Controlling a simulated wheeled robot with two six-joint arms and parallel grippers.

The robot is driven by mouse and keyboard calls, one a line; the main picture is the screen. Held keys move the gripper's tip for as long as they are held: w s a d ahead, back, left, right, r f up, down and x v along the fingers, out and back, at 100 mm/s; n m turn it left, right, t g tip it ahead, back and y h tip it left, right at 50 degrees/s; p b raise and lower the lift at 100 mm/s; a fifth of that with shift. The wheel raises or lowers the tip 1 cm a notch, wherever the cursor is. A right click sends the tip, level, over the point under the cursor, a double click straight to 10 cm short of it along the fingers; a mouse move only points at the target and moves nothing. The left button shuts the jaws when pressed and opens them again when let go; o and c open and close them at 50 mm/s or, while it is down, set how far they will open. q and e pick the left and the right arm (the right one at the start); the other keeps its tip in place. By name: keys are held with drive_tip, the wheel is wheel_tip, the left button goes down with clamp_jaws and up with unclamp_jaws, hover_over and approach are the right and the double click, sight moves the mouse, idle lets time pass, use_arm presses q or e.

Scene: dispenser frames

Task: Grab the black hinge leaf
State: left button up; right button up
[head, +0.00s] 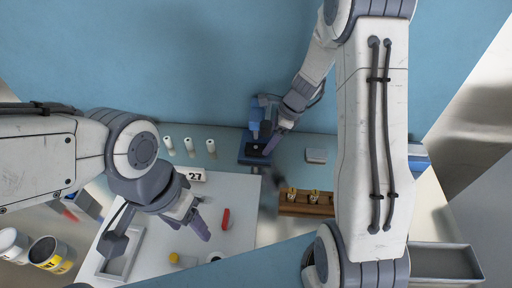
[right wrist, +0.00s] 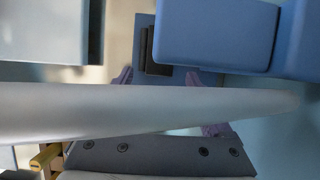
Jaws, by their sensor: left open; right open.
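A small dark, flat piece that looks like the black hinge leaf (right wrist: 150,50) lies on the blue base of a blue dispenser (right wrist: 215,35) in the right wrist view. In the head view the dispenser (head: 255,122) stands at the back edge of the table, and the black leaf (head: 256,147) is a small dark patch on its base. My right gripper (head: 271,144) is open at the dispenser; in the right wrist view its purple fingertips (right wrist: 160,77) are apart, on either side below the leaf. A pale bar hides part of the fingers. My left gripper (head: 196,224) is open and empty over the white board.
A "27" sign (head: 190,174), several white cylinders (head: 189,146), a red piece (head: 226,219) and a yellow piece (head: 177,259) stand left of the dispenser. A wooden rack (head: 306,207) with brass parts and a grey block (head: 316,156) are to the right.

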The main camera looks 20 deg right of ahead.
sight(256, 149)
drive_tip(key=shift+x, duration=1.45)
drive_tip(key=c, duration=1.3)
clamp_jaws()
drive_tip(key=shift+r, duration=0.15)
